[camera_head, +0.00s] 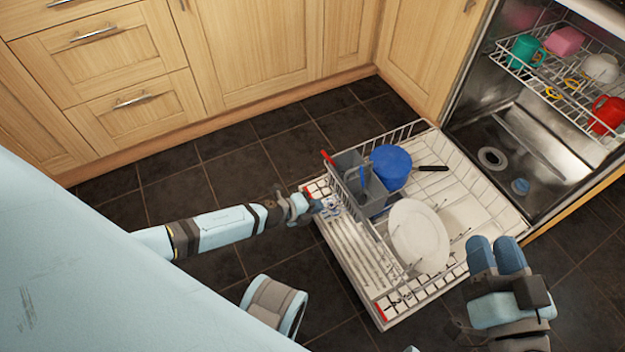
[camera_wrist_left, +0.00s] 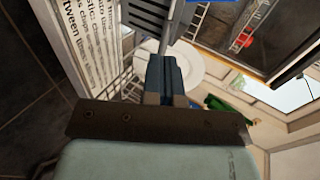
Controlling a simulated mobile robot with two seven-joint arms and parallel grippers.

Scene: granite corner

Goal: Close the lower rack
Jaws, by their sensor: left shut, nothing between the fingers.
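The white wire lower rack (camera_head: 406,127) is pulled out of the dishwasher, over the lowered door (camera_head: 352,262). It holds a white plate (camera_head: 418,236), a blue pan (camera_head: 391,166) with a black handle and a grey cutlery basket (camera_head: 349,166) with red and blue handles. My left gripper (camera_head: 318,206) is shut and empty at the rack's front left end; whether it touches is unclear. In the left wrist view its fingers (camera_wrist_left: 165,75) point toward the plate (camera_wrist_left: 185,65). My right gripper (camera_head: 496,243) is beyond the rack's near right side; its finger gap is unclear.
The upper rack (camera_head: 545,75) inside the dishwasher holds a teal mug (camera_head: 526,50), a pink item (camera_head: 565,41) and a red mug (camera_head: 607,114). Wooden cabinets (camera_head: 260,40) line the back. Dark tiled floor (camera_head: 235,165) is free left of the rack.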

